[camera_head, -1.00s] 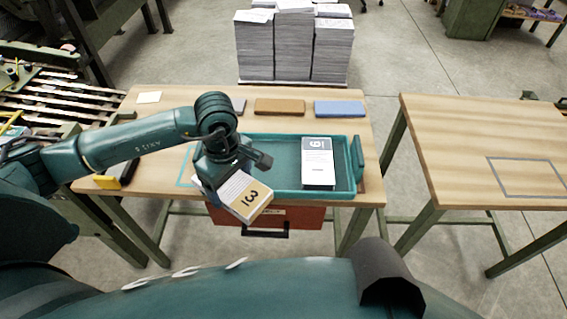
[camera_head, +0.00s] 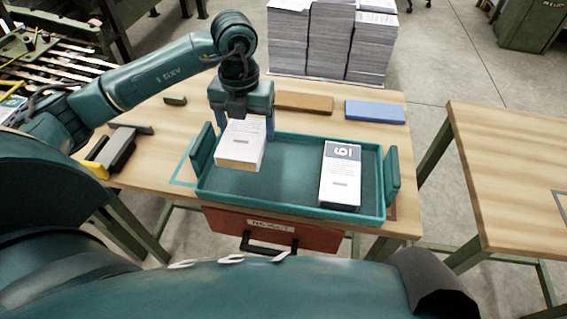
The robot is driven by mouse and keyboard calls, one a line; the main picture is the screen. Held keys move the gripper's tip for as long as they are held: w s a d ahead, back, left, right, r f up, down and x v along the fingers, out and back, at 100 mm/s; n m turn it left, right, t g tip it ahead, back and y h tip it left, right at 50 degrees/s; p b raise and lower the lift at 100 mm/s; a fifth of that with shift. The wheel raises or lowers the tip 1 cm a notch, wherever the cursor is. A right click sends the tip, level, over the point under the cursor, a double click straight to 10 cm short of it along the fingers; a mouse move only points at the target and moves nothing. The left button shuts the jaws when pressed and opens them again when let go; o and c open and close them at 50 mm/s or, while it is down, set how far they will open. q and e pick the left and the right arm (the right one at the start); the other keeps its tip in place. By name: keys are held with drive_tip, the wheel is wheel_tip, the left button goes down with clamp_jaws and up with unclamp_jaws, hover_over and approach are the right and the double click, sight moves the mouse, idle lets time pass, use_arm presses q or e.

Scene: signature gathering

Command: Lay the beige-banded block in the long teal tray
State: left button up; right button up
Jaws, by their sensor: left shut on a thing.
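The beige-banded block (camera_head: 241,146) is a white block of pages with a beige band along its lower edge. My left gripper (camera_head: 243,122) is shut on it and holds it above the left part of the long teal tray (camera_head: 285,208). Whether the block touches the tray floor is hard to tell; it appears raised. A second white block with a grey-blue band (camera_head: 341,178) lies in the right part of the tray. The middle of the tray floor is bare. My right gripper is not in view.
The tray has upright end handles, left (camera_head: 201,149) and right (camera_head: 392,176). Behind it lie a brown block (camera_head: 304,102) and a blue block (camera_head: 375,111). A dark and yellow tool (camera_head: 110,154) lies at left. Tall paper stacks (camera_head: 330,40) stand beyond the table.

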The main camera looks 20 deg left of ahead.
use_arm(q)
wheel_tip(320, 180, down, 5)
drive_tip(key=shift+s+r, duration=0.1)
drive_tip(key=shift+r, duration=0.05)
drive_tip(key=shift+f, duration=0.55)
wheel_tip(320, 180, down, 2)
drive_tip(key=shift+f, duration=0.6)
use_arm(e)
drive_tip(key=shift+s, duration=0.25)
use_arm(q)
drive_tip(key=shift+b, duration=0.3)
drive_tip(key=shift+f, duration=0.2)
drive_tip(key=o, duration=1.1)
drive_tip(key=shift+o, duration=0.2)
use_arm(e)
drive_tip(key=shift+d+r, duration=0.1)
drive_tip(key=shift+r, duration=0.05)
